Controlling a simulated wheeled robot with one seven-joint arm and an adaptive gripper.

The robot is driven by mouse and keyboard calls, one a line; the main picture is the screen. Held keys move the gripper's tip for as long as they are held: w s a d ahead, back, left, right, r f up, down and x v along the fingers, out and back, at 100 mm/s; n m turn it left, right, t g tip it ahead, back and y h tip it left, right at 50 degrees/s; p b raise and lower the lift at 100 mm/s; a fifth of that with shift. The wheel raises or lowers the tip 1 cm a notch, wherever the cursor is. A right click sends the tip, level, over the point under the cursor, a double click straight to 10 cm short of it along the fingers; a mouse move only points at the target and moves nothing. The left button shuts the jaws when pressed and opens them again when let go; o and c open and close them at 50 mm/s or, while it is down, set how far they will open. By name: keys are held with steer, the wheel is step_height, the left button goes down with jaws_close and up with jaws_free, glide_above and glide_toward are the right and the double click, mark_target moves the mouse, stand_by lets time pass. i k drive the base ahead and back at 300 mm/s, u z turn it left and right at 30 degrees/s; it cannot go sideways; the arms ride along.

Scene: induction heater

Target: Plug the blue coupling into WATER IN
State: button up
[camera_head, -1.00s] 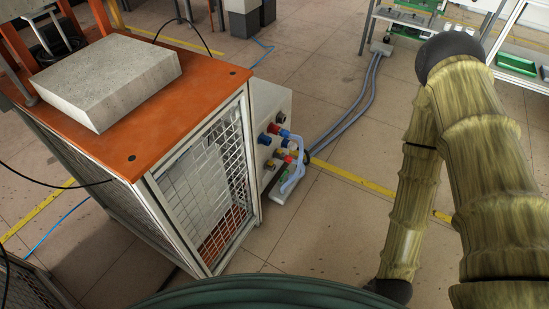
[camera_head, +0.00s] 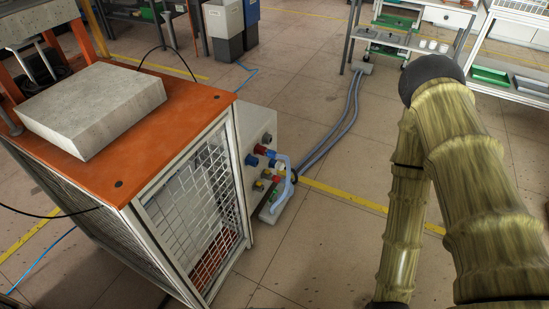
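The induction heater (camera_head: 185,210) is a caged cabinet with an orange top at the left. A grey connection panel (camera_head: 258,128) stands on its right side. It carries blue fittings (camera_head: 252,160), red fittings (camera_head: 260,149) and small yellow ones (camera_head: 258,186). A light blue hose (camera_head: 288,172) loops down at the panel toward a low grey base (camera_head: 278,205). I cannot tell which fitting is the blue coupling, and no WATER IN label is readable. My arm, in a yellow-brown ribbed cover, fills the right side. My gripper is out of view.
A grey block (camera_head: 92,108) lies on the orange top (camera_head: 195,105). Two grey-blue hoses (camera_head: 335,135) run over the floor to a box (camera_head: 362,68) at the back. Shelving (camera_head: 415,38) with green trays stands at the back right.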

mark_target(272, 153)
steer(key=k, duration=0.1)
steer(key=u, duration=0.45)
steer(key=i, duration=0.9)
steer(key=z, duration=0.4)
